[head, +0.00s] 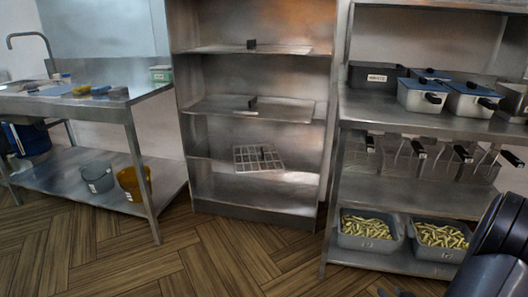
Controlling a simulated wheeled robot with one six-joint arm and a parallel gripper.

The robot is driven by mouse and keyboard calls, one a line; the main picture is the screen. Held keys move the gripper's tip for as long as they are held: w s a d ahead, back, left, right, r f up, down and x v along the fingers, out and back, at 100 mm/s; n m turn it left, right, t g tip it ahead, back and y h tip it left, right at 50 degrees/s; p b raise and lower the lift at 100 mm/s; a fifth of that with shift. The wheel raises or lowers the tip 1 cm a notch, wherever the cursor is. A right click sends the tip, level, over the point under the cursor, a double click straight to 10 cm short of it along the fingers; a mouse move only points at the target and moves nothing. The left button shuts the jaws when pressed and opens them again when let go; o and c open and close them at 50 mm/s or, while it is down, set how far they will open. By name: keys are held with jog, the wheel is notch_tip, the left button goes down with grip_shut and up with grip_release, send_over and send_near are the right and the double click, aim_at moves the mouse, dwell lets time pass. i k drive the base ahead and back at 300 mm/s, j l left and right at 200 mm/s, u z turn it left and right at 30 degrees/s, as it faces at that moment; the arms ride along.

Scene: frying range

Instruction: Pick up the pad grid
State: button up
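A light metal grid with square openings, which looks like the pad grid (243,160), is on a lower shelf of the middle steel rack (215,205). Flatter trays with black handles lie on the upper shelf (284,49) and middle shelf (285,110). My dark arm shows at the lower right, well apart from the rack. Small dark tips at the bottom edge may be part of my gripper, but too little shows to tell its state.
A steel table (55,105) with a tap stands left, with a grey bucket (97,177) and a yellow bucket (128,184) below. The right rack holds lidded fryers (422,97), wire baskets and tubs of green-yellow food (367,232). The wooden floor (215,262) in front is clear.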

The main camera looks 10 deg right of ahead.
aim_at(262, 153)
jog(key=i+j+u, duration=0.15)
jog(key=i, duration=1.3)
jog(key=i+j+u, duration=0.1)
jog(key=i, duration=1.4)
